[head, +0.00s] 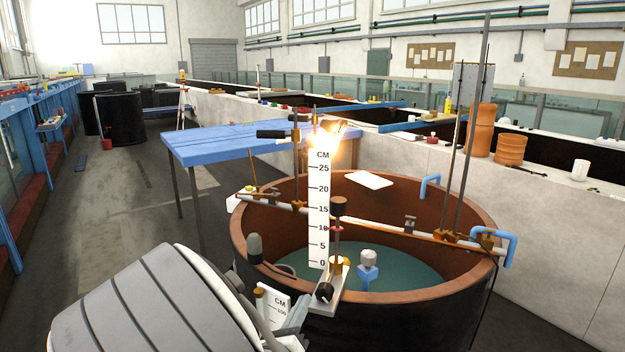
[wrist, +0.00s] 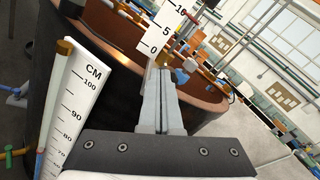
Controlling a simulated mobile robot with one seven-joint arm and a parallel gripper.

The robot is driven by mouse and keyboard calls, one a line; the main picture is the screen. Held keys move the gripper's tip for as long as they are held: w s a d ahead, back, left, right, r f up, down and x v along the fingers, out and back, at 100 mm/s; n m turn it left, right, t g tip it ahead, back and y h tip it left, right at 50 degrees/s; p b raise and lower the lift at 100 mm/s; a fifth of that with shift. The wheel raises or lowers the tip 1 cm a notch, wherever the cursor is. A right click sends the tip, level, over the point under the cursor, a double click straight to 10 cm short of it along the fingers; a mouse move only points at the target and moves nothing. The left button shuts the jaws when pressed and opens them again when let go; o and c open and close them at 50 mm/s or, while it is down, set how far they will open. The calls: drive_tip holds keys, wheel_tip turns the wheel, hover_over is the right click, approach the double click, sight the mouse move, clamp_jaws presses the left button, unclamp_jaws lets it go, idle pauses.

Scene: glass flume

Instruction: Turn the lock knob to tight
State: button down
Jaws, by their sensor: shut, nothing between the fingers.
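A white CM scale (head: 319,210) stands upright at the near rim of the round tank; its lower end shows in the wrist view (wrist: 160,28). A dark round knob (head: 324,292), which looks like the lock knob, sits at the foot of the scale on a pale bracket (head: 326,306). I cannot read any mark on it. My gripper (head: 303,306) is close to the left of the knob in the head view. In the wrist view my gripper (wrist: 160,72) has its fingers together and empty, pointing at the scale's foot. The knob is not clear there.
The round tank (head: 262,285) holds water and has a brown rim. A second CM scale (head: 273,305) stands outside it, close beside my gripper, and is large in the wrist view (wrist: 72,105). A rail (head: 375,225) crosses the tank. A blue table (head: 225,143) stands behind.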

sight(314, 307)
drive_tip(key=shift+x, duration=2.1)
drive_tip(key=shift+s+d+f, duration=0.1)
drive_tip(key=shift+d+f, duration=0.1)
drive_tip(key=shift+d, duration=0.05)
drive_tip(key=shift+s+d+r+p, duration=0.15)
drive_tip(key=shift+d+r+p, duration=0.2)
drive_tip(key=shift+p, duration=0.4)
drive_tip(key=shift+d+r+p, duration=0.1)
drive_tip(key=shift+d+p, duration=0.1)
drive_tip(key=shift+p, duration=0.15)
drive_tip(key=shift+s+d, duration=0.1)
drive_tip(key=shift+s+d+r+p, duration=0.1)
drive_tip(key=shift+d+p, duration=0.15)
drive_tip(key=shift+p, duration=0.1)
drive_tip(key=shift+d, duration=0.1)
